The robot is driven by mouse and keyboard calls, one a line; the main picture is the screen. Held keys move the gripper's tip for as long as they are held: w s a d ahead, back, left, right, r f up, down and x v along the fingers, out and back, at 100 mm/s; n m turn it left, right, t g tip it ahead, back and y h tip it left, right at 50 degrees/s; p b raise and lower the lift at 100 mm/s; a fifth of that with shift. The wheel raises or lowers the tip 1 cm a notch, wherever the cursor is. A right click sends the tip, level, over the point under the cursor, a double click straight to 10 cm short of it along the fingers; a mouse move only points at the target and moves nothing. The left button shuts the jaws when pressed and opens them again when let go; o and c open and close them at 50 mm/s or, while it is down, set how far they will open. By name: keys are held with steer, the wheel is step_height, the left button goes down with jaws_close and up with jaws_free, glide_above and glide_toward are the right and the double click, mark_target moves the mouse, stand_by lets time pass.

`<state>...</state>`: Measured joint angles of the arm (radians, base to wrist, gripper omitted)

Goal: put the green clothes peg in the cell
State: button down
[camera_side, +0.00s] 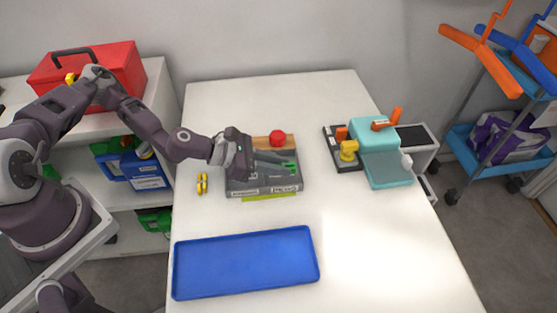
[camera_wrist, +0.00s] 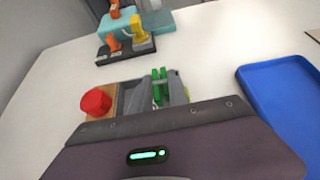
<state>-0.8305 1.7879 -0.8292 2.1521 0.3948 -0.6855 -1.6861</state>
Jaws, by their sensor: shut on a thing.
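My gripper (camera_side: 278,163) reaches in from the left over a grey tray (camera_side: 265,188) that has labels on its front wall. Its fingers are shut on the green clothes peg (camera_side: 289,167), above or inside the tray's right part; the exact height is hard to tell. In the wrist view the green peg (camera_wrist: 156,92) shows as two green prongs beyond the dark edge of my gripper body. That body hides most of the tray and its cells, so I cannot tell which cell lies under the peg.
A red knob (camera_side: 278,138) on a wooden block stands behind the tray. Yellow items (camera_side: 202,184) lie to its left. A blue tray (camera_side: 245,263) lies in front. A teal device (camera_side: 378,140) with a yellow part (camera_side: 348,150) stands at right. The table's front right is clear.

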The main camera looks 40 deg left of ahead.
steer(key=c, duration=1.2)
jaws_free()
steer(key=s+a+r+m+g+y, duration=0.7)
steer(key=s+a+r+m, duration=0.4)
steer(key=m, duration=0.6)
steer(key=s+a+r+m+t+y, duration=0.1)
steer(key=s+r+m, duration=0.2)
steer(key=r, duration=0.3)
steer(key=s+a+r+m+t+y, duration=0.1)
steer(key=s+r+m+y, duration=0.15)
steer(key=r, duration=0.45)
steer(key=s+r+m, duration=0.1)
steer(key=s+r, duration=0.1)
steer(key=s, duration=0.1)
steer(key=s+d+r+m+t+h, duration=0.1)
steer(key=s+r+m, duration=0.1)
steer(key=s+r, duration=0.1)
steer(key=s+d+r+m, duration=0.1)
steer(key=s+r, duration=0.2)
steer(key=s, duration=0.1)
steer(key=shift+s+d+r+m+t+h, duration=0.1)
steer(key=shift+s+d+m+t+h, duration=0.1)
steer(key=shift+s+m+t+h, duration=0.15)
